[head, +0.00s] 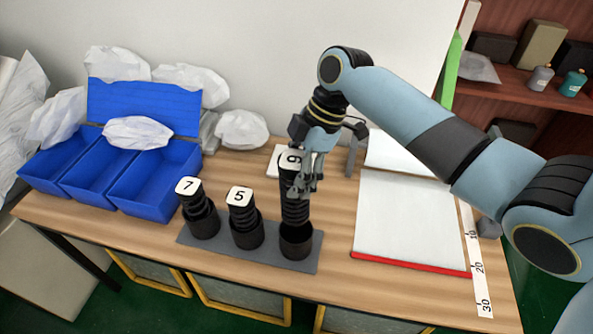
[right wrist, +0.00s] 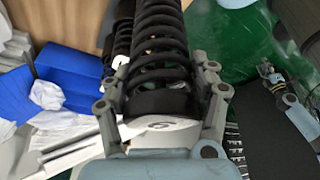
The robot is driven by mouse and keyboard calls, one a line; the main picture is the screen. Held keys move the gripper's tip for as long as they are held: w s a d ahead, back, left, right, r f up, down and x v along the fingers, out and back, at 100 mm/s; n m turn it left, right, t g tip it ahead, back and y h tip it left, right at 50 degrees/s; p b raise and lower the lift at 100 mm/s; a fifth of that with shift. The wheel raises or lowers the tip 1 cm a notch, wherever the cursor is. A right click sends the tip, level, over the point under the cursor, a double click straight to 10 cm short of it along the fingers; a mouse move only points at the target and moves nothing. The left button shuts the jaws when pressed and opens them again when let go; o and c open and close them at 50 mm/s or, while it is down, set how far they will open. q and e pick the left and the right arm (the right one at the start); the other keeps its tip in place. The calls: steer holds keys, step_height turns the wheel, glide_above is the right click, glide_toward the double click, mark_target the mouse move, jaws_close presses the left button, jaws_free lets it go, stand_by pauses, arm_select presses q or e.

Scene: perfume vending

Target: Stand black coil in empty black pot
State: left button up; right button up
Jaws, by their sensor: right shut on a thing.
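My right gripper (head: 308,183) is shut on a black coil (head: 296,210) with a white numbered top, a 6 or 9. The coil is upright, and its lower end is at the mouth of the rightmost black pot (head: 296,243). I cannot tell whether it rests inside or hangs just above. In the right wrist view the coil (right wrist: 160,45) runs between the two fingers of my right gripper (right wrist: 165,88). Its far end and the pot are not clear there.
Coils marked 7 (head: 200,213) and 5 (head: 243,215) stand in the other pots on the grey mat (head: 272,259). Blue bins (head: 155,190) with white bags are at left. A white board with a red edge (head: 410,263) and a ruler (head: 480,268) lie at right.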

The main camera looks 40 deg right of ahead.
steer(key=shift+d+f+b, duration=0.1)
steer(key=shift+f+b, duration=2.1)
steer(key=shift+f, duration=0.15)
steer(key=shift+f+b, duration=1.95)
steer(key=shift+f, duration=1.3)
steer(key=o, duration=1.4)
steer(key=v, duration=1.2)
steer(key=shift+s, duration=0.1)
